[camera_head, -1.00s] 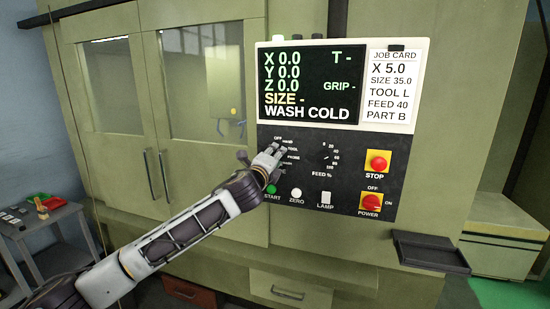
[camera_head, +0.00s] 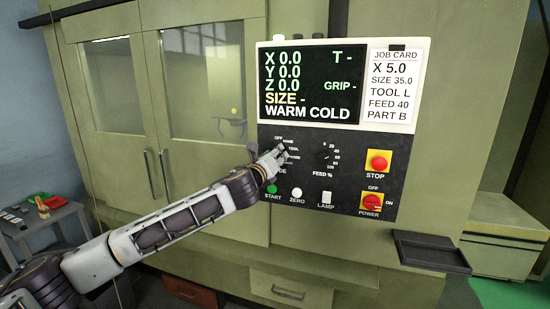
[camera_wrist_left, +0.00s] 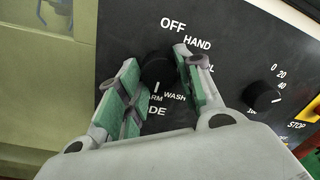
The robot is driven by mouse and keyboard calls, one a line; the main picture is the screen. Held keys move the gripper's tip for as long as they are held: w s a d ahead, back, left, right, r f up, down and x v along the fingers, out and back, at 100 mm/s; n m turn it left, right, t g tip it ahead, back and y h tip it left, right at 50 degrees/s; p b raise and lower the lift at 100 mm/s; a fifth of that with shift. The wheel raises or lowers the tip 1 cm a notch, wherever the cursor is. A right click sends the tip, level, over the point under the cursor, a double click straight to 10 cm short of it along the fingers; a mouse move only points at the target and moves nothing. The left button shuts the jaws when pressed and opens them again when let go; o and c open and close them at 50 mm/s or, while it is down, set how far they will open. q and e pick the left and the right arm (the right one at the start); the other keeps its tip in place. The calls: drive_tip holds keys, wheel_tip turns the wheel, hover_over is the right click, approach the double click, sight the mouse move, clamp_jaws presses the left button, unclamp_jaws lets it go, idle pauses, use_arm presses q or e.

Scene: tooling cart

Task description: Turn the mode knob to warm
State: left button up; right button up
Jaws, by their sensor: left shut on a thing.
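The black mode knob (camera_wrist_left: 156,68) shows in the left wrist view between the fingers of my left gripper (camera_wrist_left: 154,72). The gripper is shut on the knob. The knob's white pointer mark is toward the WARM and WASH labels; the first letter of WARM is hidden by a finger. My right gripper is not in view.
The feed dial (camera_head: 325,156) sits just right of the gripper. The red STOP button (camera_head: 379,163) and POWER switch (camera_head: 371,203) are farther right. START (camera_head: 271,189), ZERO (camera_head: 296,193) and LAMP (camera_head: 327,198) buttons lie below. A dark tray (camera_head: 431,252) sticks out at lower right.

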use_arm(q)
drive_tip(key=shift+f, duration=0.25)
drive_tip(key=o, duration=1)
drive_tip(key=shift+r, duration=0.15)
drive_tip(key=shift+s, duration=0.15)
drive_tip(key=v, duration=1.1)
drive_tip(key=shift+s+a, duration=0.2)
drive_tip(key=shift+s, duration=0.15)
